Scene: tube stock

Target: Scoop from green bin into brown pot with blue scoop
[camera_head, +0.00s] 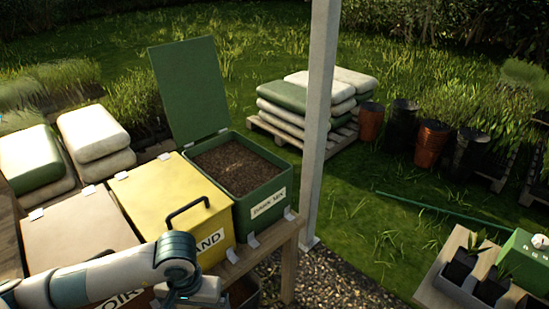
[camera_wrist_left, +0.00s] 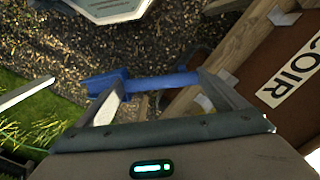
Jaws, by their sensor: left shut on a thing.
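The green bin (camera_head: 263,209) stands at the right end of the bin row with its lid (camera_head: 188,88) raised. Dark brown mix (camera_head: 238,165) fills it to near the rim. In the left wrist view my left gripper (camera_wrist_left: 160,82) is shut on the blue scoop (camera_wrist_left: 105,82), whose blue bar spans between the fingers above gravel. My left arm enters the head view at the lower left, in front of the bins; its fingers and the scoop are hidden or outside that view. Stacked brown-orange pots (camera_head: 431,142) stand far back right; I cannot tell whether the task's brown pot is among them. My right gripper is out of view.
A yellow bin (camera_head: 170,195) with a black handle and a brown bin (camera_head: 75,225), both lidded, stand left of the green one. A grey post (camera_head: 318,120) rises just right of it. A tray of small dark pots (camera_head: 462,278) lies at lower right.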

